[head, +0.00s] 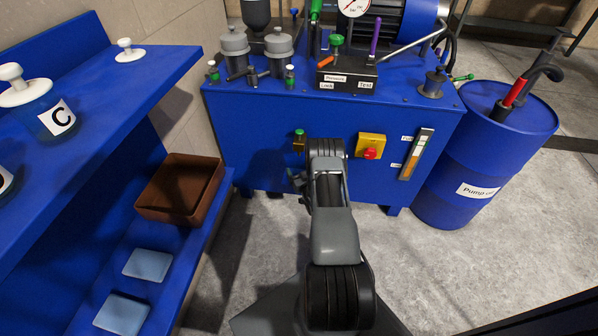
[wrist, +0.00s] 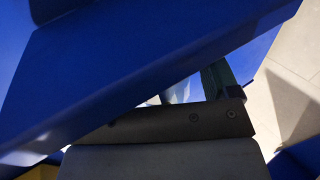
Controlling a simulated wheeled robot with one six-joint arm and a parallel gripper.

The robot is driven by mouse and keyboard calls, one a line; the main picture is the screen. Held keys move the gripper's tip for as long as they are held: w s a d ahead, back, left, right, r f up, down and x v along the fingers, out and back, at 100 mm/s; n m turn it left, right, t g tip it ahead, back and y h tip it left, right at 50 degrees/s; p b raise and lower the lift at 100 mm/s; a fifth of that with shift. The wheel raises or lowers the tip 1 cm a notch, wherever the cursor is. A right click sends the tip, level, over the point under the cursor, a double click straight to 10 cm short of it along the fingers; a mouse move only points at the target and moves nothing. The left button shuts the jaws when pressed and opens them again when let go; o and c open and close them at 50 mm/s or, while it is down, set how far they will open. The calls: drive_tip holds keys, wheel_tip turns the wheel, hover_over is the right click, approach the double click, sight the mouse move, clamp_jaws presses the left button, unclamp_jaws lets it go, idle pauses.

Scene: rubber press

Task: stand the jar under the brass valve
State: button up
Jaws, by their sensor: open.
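The brass valve (head: 299,141) with a green knob sits on the front of the blue press cabinet (head: 270,115), just left of my arm. A clear bluish jar labelled C (head: 56,118) with a white lid stands on the upper left shelf. A second jar (head: 5,180) is cut off by the left picture edge. In the wrist view my gripper (wrist: 190,118) is open. A blue panel close to the camera hides much of it. A pale bluish patch (wrist: 178,92) shows beyond its dark body; I cannot tell what it is. In the head view my arm hides the jaws.
A loose white lid (head: 125,52) lies on the upper shelf (head: 95,75). The lower shelf holds a brown bin (head: 158,212) and two pale blue blocks (head: 148,263). A yellow box with a red knob (head: 371,147) is right of my arm. A blue drum (head: 462,150) stands at right.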

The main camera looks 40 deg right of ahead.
drive_tip(key=shift+r, duration=0.2)
drive_tip(key=p+v, duration=0.3)
drive_tip(key=v, duration=0.9)
idle(0.4)
